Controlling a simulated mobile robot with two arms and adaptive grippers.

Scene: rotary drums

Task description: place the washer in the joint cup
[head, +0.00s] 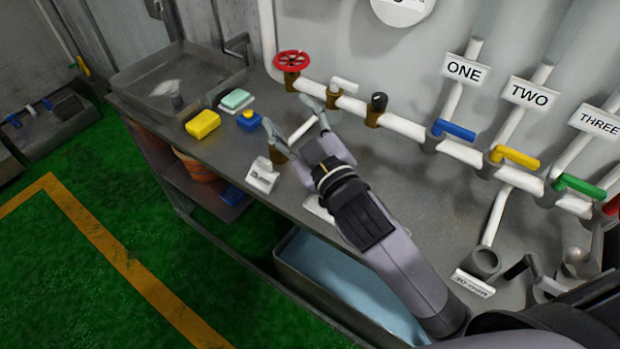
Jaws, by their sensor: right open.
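My right gripper (293,114) reaches in from the lower right over the metal bench, with its fingers spread and nothing visible between them. A small brass piece (279,156) is beside its left finger, partly covered; I cannot tell whether they touch. I cannot make out a washer. A grey open cup (483,262) stands at the right of the bench below a white pipe, with a label (472,283) in front that I cannot read clearly. Another metal cup (579,262) is farther right. I cannot tell for sure which is the joint cup.
A pipe (405,125) with a red wheel (291,62) and coloured levers runs along the bench's back. A sink (175,80), yellow sponge (202,124), green soap (236,98) and blue item (249,120) are left. A white label stand (262,176) is near the bench's front edge.

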